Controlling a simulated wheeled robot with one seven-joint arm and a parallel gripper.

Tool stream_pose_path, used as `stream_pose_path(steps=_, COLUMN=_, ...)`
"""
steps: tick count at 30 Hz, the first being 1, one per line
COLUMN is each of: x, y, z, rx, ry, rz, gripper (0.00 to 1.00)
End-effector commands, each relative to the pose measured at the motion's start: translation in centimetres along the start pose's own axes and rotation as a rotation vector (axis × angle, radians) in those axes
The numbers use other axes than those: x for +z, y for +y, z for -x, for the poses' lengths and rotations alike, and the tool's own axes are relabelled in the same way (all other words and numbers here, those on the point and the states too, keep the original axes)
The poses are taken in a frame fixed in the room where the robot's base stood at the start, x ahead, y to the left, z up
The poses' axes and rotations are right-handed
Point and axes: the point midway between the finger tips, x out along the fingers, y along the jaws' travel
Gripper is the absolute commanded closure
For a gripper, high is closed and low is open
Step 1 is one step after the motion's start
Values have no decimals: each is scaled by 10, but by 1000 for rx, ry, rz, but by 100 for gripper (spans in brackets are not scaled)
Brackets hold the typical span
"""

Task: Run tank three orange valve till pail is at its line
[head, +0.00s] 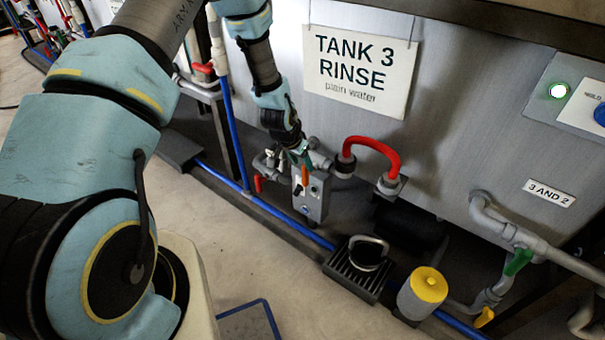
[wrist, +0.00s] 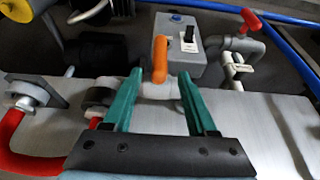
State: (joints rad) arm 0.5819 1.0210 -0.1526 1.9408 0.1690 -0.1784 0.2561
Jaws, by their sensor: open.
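The orange valve handle (wrist: 160,58) stands upright on a grey pipe fitting, beside a grey box with a black switch. It also shows in the head view (head: 304,174), low on the front of tank three. My gripper (wrist: 160,75) is open, its two green fingers on either side of the handle's lower part; I cannot tell whether they touch it. In the head view my gripper (head: 299,155) hangs at the valve. A small vessel with an arched handle, seemingly the pail (head: 368,252), is on the dark floor grate (head: 350,277). Its line and water level cannot be made out.
The tank sign (head: 358,68) reads TANK 3 RINSE. A red curved pipe (head: 372,143) is right of the valve and a red lever (head: 258,183) left. A yellow-topped cylinder (head: 424,292) stands right of the grate. Blue pipe runs along the floor.

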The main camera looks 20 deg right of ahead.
Motion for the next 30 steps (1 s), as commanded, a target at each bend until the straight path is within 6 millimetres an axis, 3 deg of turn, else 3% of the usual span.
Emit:
stream_pose_path(steps=6, x=1, y=0, z=-43, rx=1, ry=-2, rz=1, gripper=43)
stream_pose_path(steps=13, x=1, y=0, z=-73, rx=0, ry=-2, rz=2, gripper=43)
stream_pose_path(steps=25, x=1, y=-1, z=-81, rx=-1, ry=-1, rz=2, gripper=43)
stream_pose_path(steps=30, x=1, y=-1, z=-81, rx=-1, ry=-1, rz=2, gripper=59)
